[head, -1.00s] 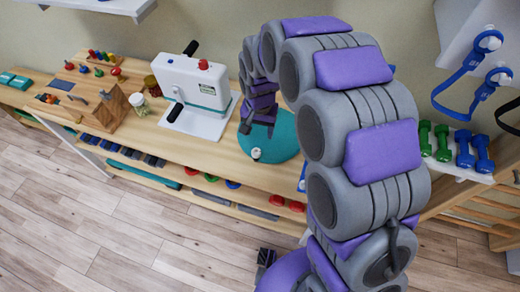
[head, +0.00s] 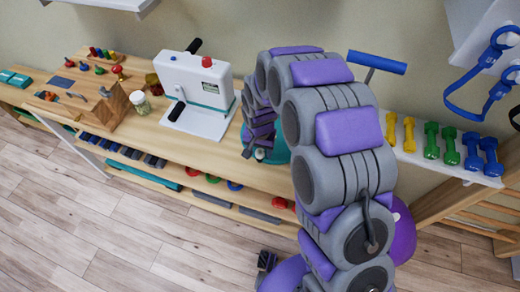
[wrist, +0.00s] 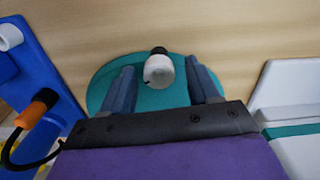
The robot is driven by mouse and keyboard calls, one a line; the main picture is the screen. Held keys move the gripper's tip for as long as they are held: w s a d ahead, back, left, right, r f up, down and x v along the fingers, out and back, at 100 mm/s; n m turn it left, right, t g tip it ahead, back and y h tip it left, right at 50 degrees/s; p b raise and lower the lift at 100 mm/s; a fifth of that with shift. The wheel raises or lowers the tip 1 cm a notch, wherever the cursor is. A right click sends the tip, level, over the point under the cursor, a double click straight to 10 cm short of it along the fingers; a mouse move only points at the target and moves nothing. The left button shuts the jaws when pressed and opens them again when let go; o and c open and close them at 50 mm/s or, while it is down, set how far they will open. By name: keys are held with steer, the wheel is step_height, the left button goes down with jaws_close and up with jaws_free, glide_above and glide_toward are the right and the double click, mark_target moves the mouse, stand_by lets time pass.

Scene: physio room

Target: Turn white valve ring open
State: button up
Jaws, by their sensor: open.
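A small white round piece (wrist: 159,71) with a dark part at its far side stands on a teal round base (wrist: 158,97). I cannot make out a ring opening in it. My gripper (wrist: 160,66) is open, with one grey finger on each side of the white piece and gaps between. In the head view my gripper (head: 258,142) is over the teal base (head: 281,154), hiding most of it. The white piece (head: 259,154) shows only as a small spot below the fingers there.
A white crank machine (head: 198,88) stands left of the base on the wooden bench (head: 190,147). A jar (head: 140,102) and a wooden peg block (head: 112,105) are further left. Coloured dumbbells (head: 451,145) lie on a shelf at right. A blue panel (wrist: 35,75) is close on the left.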

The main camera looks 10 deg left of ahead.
steer(key=shift+a, duration=0.3)
steer(key=shift+c, duration=0.6)
steer(key=shift+d+r, duration=0.1)
steer(key=shift+d, duration=0.4)
steer(key=c, duration=0.6)
steer(key=shift+a, duration=0.1)
steer(key=shift+c, duration=1.4)
steer(key=shift+a+p, duration=0.1)
steer(key=shift+p, duration=0.25)
steer(key=shift+r+n+p, duration=0.15)
steer(key=shift+n+p, duration=0.8)
steer(key=shift+n, duration=0.25)
steer(key=shift+f+n+p, duration=0.2)
steer(key=shift+n+p, duration=0.45)
steer(key=shift+n, duration=0.45)
steer(key=o, duration=1)
